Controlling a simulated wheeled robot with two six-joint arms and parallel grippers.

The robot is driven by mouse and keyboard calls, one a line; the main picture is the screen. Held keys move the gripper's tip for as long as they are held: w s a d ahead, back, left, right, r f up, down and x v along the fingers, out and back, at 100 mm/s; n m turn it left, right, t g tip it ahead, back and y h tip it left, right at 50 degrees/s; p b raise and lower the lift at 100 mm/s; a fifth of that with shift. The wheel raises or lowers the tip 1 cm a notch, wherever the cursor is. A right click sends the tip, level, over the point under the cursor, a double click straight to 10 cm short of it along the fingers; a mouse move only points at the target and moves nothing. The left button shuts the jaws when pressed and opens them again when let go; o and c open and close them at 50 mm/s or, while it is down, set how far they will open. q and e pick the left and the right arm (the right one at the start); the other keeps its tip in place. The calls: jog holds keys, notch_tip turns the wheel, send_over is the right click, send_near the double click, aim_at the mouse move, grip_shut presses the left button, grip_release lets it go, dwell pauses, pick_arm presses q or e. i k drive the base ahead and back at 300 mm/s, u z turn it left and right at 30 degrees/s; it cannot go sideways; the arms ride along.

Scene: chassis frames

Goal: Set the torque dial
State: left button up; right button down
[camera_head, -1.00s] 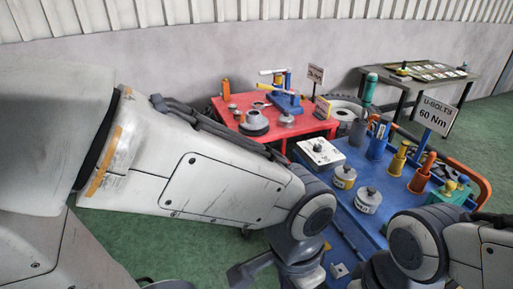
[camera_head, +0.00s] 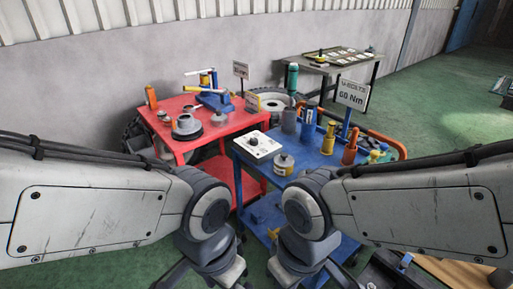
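The knob's setting is too small to read. A sign (camera_head: 352,94) reading "U-BOLTS 60 Nm" stands on the blue cart. My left gripper (camera_head: 200,280) is low at the bottom of the view, left of the blue cart. My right gripper (camera_head: 305,284) is low in front of the blue cart. Both are cut off by the frame edge, and their fingers cannot be made out. Both wrists are lower in the picture than the dial box.
A red cart (camera_head: 225,128) with a vise and round metal parts stands to the left. The blue cart also holds a weight (camera_head: 283,164), cups and an orange handle. A dark table (camera_head: 340,66) stands behind.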

aim_at(254, 141)
jog(key=u, duration=0.5)
jog(key=k, duration=1.2)
jog(key=z, duration=0.1)
jog(key=i, duration=0.25)
jog(key=z, duration=0.65)
jog(key=i, duration=1.3)
jog(key=u, duration=0.75)
jog(key=i, duration=0.7)
jog(key=u, duration=0.05)
